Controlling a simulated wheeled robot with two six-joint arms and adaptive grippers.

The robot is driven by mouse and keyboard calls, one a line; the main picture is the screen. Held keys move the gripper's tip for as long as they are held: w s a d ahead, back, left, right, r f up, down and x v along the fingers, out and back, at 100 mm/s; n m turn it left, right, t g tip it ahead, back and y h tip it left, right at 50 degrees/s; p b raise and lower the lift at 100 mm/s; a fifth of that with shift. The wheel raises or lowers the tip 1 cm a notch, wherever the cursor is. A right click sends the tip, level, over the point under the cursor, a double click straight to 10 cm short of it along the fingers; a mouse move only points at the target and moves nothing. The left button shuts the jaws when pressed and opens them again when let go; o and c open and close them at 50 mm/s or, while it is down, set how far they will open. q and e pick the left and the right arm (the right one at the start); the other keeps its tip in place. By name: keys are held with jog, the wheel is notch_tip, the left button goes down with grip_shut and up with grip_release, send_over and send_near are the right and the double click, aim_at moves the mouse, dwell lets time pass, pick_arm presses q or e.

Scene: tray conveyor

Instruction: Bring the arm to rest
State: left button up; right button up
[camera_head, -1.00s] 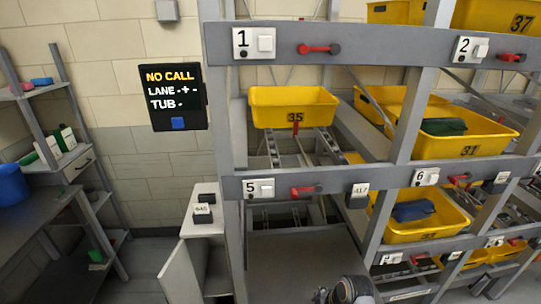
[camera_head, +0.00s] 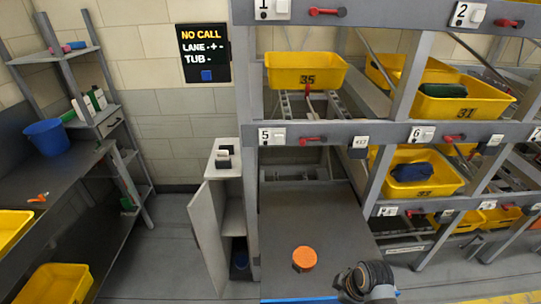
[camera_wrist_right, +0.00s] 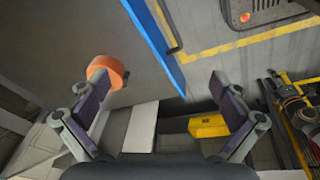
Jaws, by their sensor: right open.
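My right arm (camera_head: 366,281) shows at the bottom of the head view, as a dark rounded joint in front of the grey surface. Its gripper is not clearly seen there. In the right wrist view my right gripper (camera_wrist_right: 160,78) has its two fingers wide apart, with nothing held between them. An orange round object (camera_wrist_right: 108,68) lies beyond the left finger, partly overlapped by it. The same orange-topped object shows in the head view (camera_head: 304,258) on the grey surface, left of my arm. My left gripper is in neither view.
The grey surface (camera_head: 300,215) is otherwise clear, with a blue front edge (camera_head: 300,299). A rack (camera_head: 390,133) holds several yellow tubs, including tub 35 (camera_head: 306,72). An open-doored cabinet (camera_head: 207,235) stands left. A sign (camera_head: 203,53) reads NO CALL. A bench (camera_head: 60,190) stands far left.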

jog(key=s+d+r+m+t+h, duration=0.2)
jog(key=s+d+r+m, duration=0.35)
jog(key=s+m, duration=0.45)
notch_tip(320, 180, down, 30)
jog(key=s+d+r+m+g+b, duration=0.1)
jog(key=s+d+m+g+b, duration=0.1)
jog(key=s, duration=0.1)
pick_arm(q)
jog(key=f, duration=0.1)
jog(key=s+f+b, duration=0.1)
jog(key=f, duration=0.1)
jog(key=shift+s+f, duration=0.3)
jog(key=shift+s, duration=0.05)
pick_arm(e)
jog(key=s+d+f+g, duration=0.1)
jog(key=s+f, duration=1.5)
jog(key=s, duration=0.1)
jog(key=shift+s, duration=0.15)
jog(key=shift+d+f, duration=0.1)
jog(key=shift+d, duration=0.05)
